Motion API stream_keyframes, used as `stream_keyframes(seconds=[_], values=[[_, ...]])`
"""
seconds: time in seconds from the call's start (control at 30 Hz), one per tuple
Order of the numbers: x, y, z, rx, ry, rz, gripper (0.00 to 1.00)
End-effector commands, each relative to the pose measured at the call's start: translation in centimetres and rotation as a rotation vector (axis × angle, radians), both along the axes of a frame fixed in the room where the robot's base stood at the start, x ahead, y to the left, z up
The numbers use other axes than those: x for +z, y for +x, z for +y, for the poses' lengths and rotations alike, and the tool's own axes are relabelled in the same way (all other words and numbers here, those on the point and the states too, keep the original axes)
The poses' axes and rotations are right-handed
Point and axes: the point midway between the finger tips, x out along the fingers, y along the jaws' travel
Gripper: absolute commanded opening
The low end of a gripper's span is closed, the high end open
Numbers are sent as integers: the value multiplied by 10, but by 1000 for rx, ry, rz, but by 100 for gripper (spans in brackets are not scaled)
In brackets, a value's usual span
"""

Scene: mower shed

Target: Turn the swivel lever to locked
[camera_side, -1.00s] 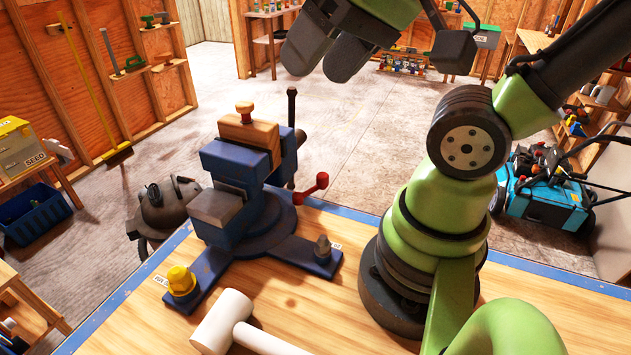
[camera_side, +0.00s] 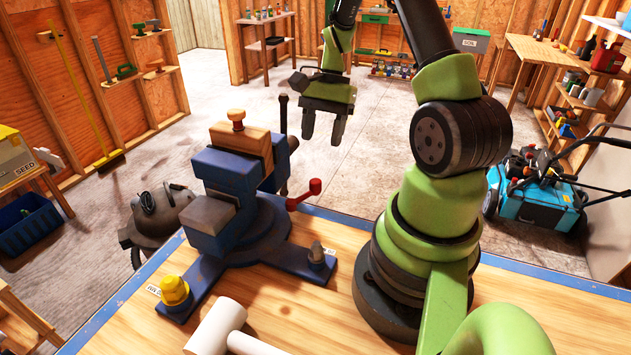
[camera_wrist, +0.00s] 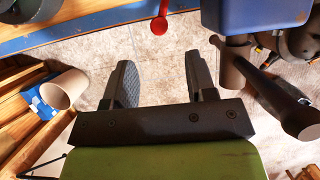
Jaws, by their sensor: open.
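The swivel lever appears to be the short arm with a red knob (camera_side: 315,186) at the right side of the blue vise's (camera_side: 228,172) swivel base. The red knob also shows at the top of the wrist view (camera_wrist: 159,25). The vise stands on the workbench corner with a wooden block in its jaws. My gripper (camera_side: 324,140) is open and empty, pointing down beyond the bench edge, to the right of and above the red knob in the side view. In the wrist view its two fingers (camera_wrist: 161,75) are apart, with only floor between them.
A dark vise handle bar (camera_side: 283,130) stands upright behind the vise and looms at the right of the wrist view. A yellow-capped bolt (camera_side: 174,291) and a white mallet (camera_side: 216,326) are at the bench front. The bench's right part (camera_side: 540,310) is clear.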

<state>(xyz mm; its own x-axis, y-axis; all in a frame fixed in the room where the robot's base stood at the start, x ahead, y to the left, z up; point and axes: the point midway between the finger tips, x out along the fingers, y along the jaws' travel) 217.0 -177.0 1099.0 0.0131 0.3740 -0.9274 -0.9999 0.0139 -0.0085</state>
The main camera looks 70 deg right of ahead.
Motion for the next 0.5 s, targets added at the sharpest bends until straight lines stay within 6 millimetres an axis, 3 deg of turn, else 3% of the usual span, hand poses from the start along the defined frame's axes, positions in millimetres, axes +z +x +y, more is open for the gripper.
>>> stream_keyframes(seconds=[0.23, 0.5], values=[[-22, -2, 6, -12, 14, 12, 51], [-68, -2, 26, -12, 14, 13, 51]])
